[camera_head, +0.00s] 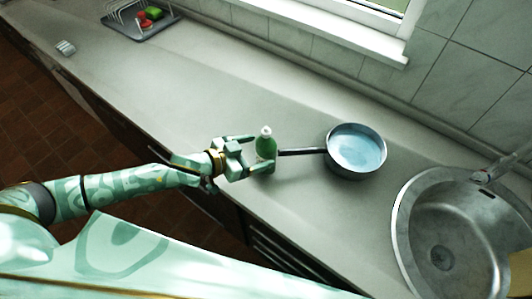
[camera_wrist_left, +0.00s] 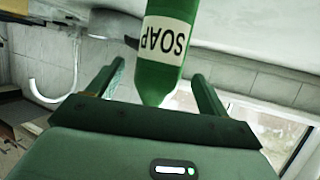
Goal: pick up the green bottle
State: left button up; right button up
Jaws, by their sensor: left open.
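The green bottle (camera_head: 266,146) has a white cap and stands upright on the grey counter in the head view. In the left wrist view the bottle (camera_wrist_left: 160,60) appears upside down, with a white label reading SOAP. My left gripper (camera_head: 262,153) is open around the bottle, with one finger on either side of it. In the left wrist view the two fingers of my left gripper (camera_wrist_left: 158,88) are spread, and the bottle is between them with a visible gap to the fingers. My right gripper is not in view.
A pan (camera_head: 357,150) with blue inside stands to the right, its dark handle (camera_head: 302,151) pointing toward the bottle. A metal sink (camera_head: 455,235) lies at the lower right. A dish rack (camera_head: 140,18) is at the far upper left. The counter (camera_head: 170,85) behind the bottle is clear.

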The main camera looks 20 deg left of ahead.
aim_at(258, 151)
pick_arm(q)
jog(key=x, duration=0.4)
jog(key=shift+s, duration=0.1)
jog(key=c, duration=1.1)
jog(key=shift+c, duration=0.8)
jog(key=shift+r, duration=0.15)
